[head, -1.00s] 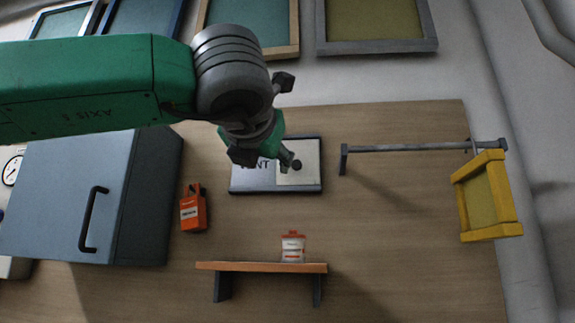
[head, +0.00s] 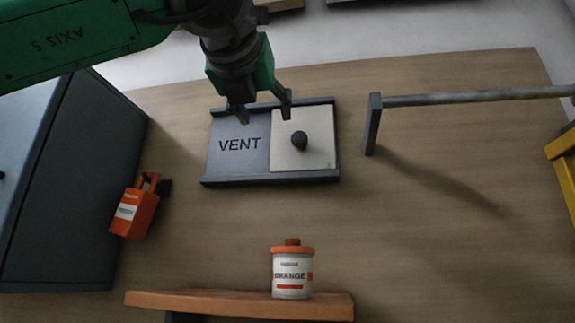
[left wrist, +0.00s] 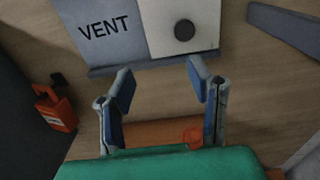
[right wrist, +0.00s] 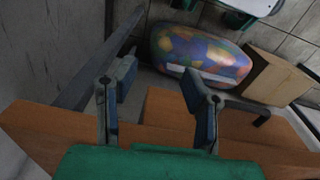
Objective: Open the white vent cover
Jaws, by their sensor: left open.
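The white vent cover (head: 287,162) is a square panel with a dark round knob (head: 299,140). It sits in the right half of a grey vent frame (head: 238,168), and "VENT" is printed on the left half. My left gripper (head: 263,108) is open and empty near the frame's top edge, up and left of the knob and apart from it. In the left wrist view the cover (left wrist: 160,35) and knob lie beyond the spread fingertips (left wrist: 160,80). My right gripper (right wrist: 158,78) is open and empty in the right wrist view, away from the vent.
An orange shelf (head: 220,303) holds an orange-lidded jar (head: 292,272) below the vent. An orange padlock-like box (head: 135,210) and a dark cabinet (head: 70,190) are at left. A grey bar (head: 470,98) juts at right. A colourful balloon-like object (right wrist: 200,55) shows in the right wrist view.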

